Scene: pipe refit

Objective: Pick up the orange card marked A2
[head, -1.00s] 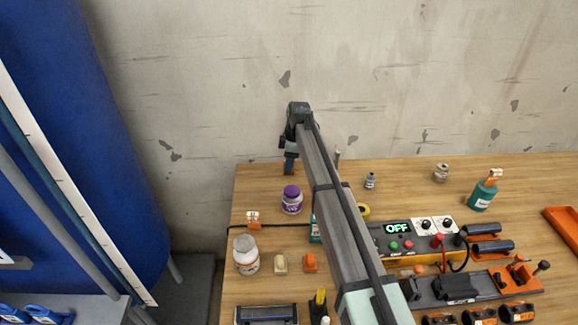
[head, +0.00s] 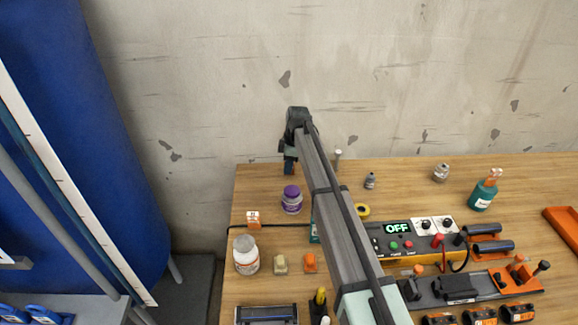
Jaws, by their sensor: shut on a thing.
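My gripper (head: 290,168) is low over the back left part of the table in the head view, behind the purple-lidded jar. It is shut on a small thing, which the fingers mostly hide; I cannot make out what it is. A small orange and white marked piece (head: 253,217) stands at the table's left side, apart from my gripper. Its marking is too small to read, so I cannot tell whether it is the A2 card.
The purple-lidded jar (head: 291,201) stands just in front of my gripper. A control box (head: 392,240) reading OFF is at right. The back middle is mostly free.

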